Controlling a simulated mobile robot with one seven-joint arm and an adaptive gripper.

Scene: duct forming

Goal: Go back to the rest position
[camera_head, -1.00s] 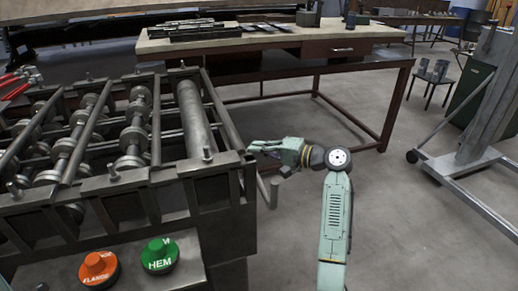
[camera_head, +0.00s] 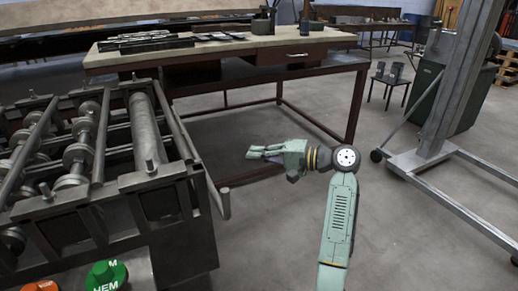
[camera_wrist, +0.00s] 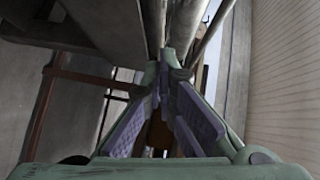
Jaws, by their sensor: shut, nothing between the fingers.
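My gripper (camera_head: 262,153) is in the middle of the head view, in the air to the right of the roller machine. It points left toward the machine (camera_head: 150,200) and is apart from it. The fingers are shut with nothing between them. In the wrist view my gripper (camera_wrist: 165,75) shows its purple finger pads converging at the far tips, and no object is held.
A workbench (camera_head: 230,47) with a drawer and metal parts stands behind. Green (camera_head: 107,275) and orange (camera_head: 45,286) buttons sit at the lower left. A wheeled metal stand (camera_head: 440,150) is at the right. Bare floor (camera_head: 420,240) lies right of my arm.

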